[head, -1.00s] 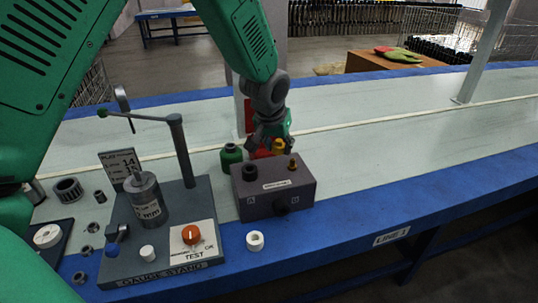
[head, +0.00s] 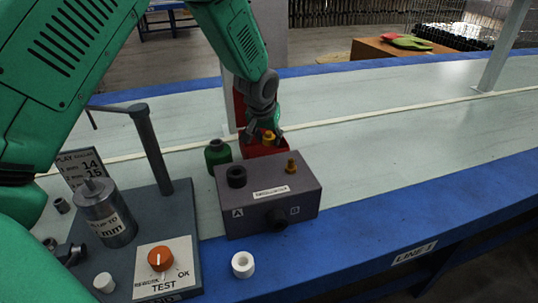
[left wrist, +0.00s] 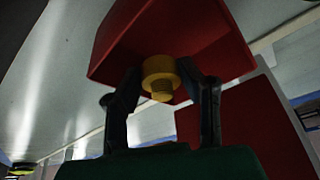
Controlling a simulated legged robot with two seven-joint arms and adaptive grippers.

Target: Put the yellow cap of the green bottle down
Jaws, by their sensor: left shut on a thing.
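My left gripper (head: 267,136) is shut on the yellow cap (head: 268,137), which sits between its fingertips just behind the grey box. In the left wrist view the yellow cap (left wrist: 160,76) shows a round collar and a threaded stub, with a finger on each side. A red bin (left wrist: 175,35) lies right behind the cap in that view; whether they touch I cannot tell. The red bin (head: 262,151) is partly hidden in the head view. The green bottle (head: 218,156) stands upright to the left of the gripper, with a dark green neck. My right gripper is not in view.
A grey box (head: 268,205) with a black knob and a brass fitting stands in front of the gripper. A gauge stand (head: 180,215) with a post is at the left. A white ring (head: 243,264) lies in front. The bench to the right is clear.

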